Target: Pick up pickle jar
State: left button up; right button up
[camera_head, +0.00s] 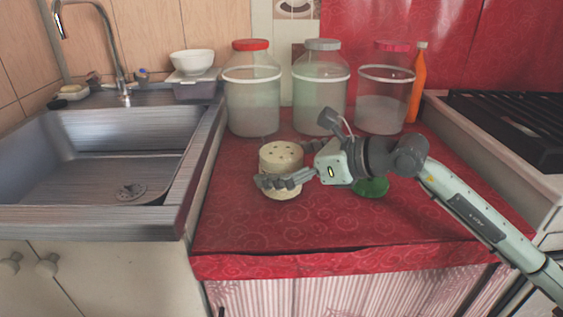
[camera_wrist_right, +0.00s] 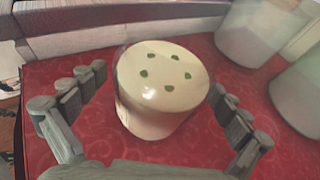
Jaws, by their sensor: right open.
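A squat cream cylinder (camera_head: 281,155) with green spots on its top stands upright on the red counter; it may be the pickle jar, though no label shows. In the right wrist view the cylinder (camera_wrist_right: 160,85) sits between the two fingers. My right gripper (camera_head: 280,168) is open, with one finger across the near side of the cylinder and the other partly hidden behind it. In the right wrist view the fingers of the gripper (camera_wrist_right: 158,82) show gaps on both sides. My left gripper is not in view.
Large clear jars with a red lid (camera_head: 252,90), a grey lid (camera_head: 320,90) and a red lid (camera_head: 385,95) stand behind. A green round thing (camera_head: 372,188) is partly hidden by my right gripper. An orange bottle (camera_head: 418,85), sink (camera_head: 100,165) and stove (camera_head: 515,120) flank the counter (camera_head: 235,225), whose front is clear.

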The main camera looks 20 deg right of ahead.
jog(key=c, duration=1.8)
jog(key=shift+r, duration=0.15)
jog(key=shift+c, duration=0.9)
